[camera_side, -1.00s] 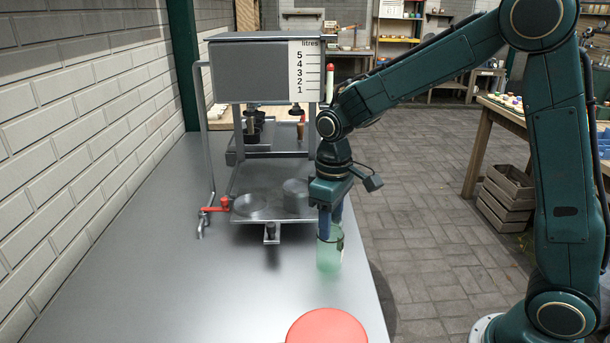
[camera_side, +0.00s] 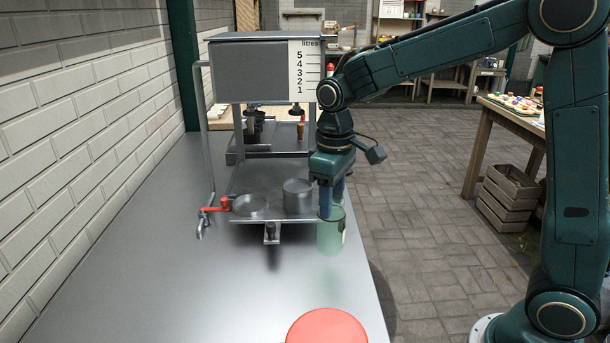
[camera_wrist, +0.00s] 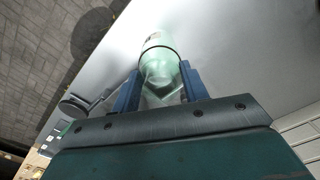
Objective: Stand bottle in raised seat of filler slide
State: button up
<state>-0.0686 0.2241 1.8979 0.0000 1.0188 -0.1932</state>
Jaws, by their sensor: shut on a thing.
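A pale green translucent bottle (camera_side: 330,236) is held upright between the blue fingers of my gripper (camera_side: 331,200). It appears a little above the metal bench, at its right edge. In the wrist view the bottle (camera_wrist: 160,65) lies between the two fingers (camera_wrist: 160,92). The filler slide (camera_side: 270,222) is a grey plate on the filler stand, just left of the bottle. It carries a low, wide round seat (camera_side: 250,205) on the left and a taller, raised round seat (camera_side: 298,196) on the right. The bottle is beside the raised seat, to its front right.
The filler tank (camera_side: 250,72) with its litres scale stands above the slide. A red-handled tap (camera_side: 215,208) is at the slide's left. A red round thing (camera_side: 327,328) lies at the bench front. The bench (camera_side: 150,250) is clear on the left, beside the brick wall.

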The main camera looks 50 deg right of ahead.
notch_tip(320, 180, up, 18)
jog(key=f, duration=0.1)
jog(key=w+d, duration=0.3)
jog(key=w, duration=0.5)
jog(key=w+d, duration=0.4)
jog(key=w, duration=0.4)
jog(key=shift+m, duration=0.4)
jog(key=shift+s+a+f, duration=0.1)
jog(key=shift+a+f, duration=0.05)
jog(key=shift+f, duration=1)
jog(key=shift+s+a+f, duration=0.1)
jog(key=shift+f, duration=1.2)
jog(key=shift+f, duration=2.65)
